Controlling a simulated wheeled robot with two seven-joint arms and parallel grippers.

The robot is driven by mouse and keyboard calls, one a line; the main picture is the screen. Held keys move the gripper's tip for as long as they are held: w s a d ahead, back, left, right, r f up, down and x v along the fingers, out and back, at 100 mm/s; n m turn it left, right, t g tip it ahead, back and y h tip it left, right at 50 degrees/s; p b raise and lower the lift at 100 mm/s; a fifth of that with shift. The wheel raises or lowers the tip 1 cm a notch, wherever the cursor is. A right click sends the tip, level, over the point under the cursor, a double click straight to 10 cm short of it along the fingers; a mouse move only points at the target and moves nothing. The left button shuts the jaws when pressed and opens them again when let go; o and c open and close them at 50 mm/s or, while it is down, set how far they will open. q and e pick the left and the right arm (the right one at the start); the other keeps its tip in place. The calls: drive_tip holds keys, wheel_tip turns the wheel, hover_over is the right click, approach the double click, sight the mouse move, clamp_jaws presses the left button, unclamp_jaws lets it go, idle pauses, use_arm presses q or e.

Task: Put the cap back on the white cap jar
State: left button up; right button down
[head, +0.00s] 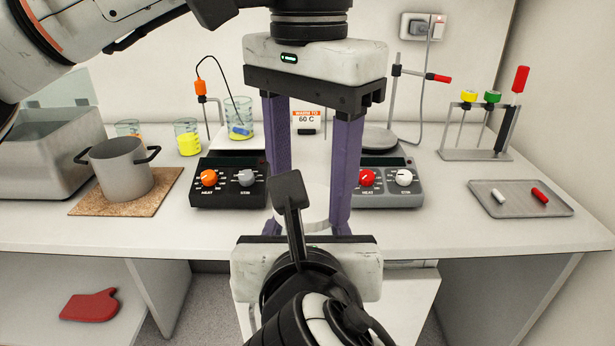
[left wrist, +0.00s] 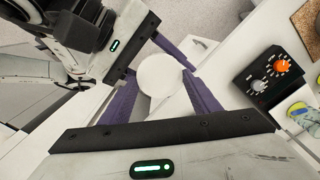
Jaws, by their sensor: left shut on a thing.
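A round white cap (left wrist: 160,75) lies between the purple fingers of my left gripper (head: 312,215), which reaches down from above and is shut on it. In the head view a white round body (head: 316,205) shows between those fingers, partly hidden by my right arm. I cannot tell cap from jar there, or whether they touch. My right gripper (head: 308,233) is low in front, at the table's front edge, with purple fingertips on both sides of the white body. In the left wrist view it is at the upper left. Its grip is hidden.
Two hotplates, one black (head: 228,182) and one grey (head: 384,186), stand close on either side. A pot (head: 122,170) on a cork mat is at left. A metal tray (head: 520,205) with a white and a red piece and a rack (head: 470,154) are at right.

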use_arm(q)
drive_tip(key=m, duration=0.3)
drive_tip(key=o, duration=1)
drive_tip(key=shift+d, duration=0.1)
drive_tip(key=shift+s+r, duration=0.1)
drive_tip(key=shift+r, duration=0.05)
drive_tip(key=shift+r, duration=2.15)
drive_tip(key=shift+c, duration=0.4)
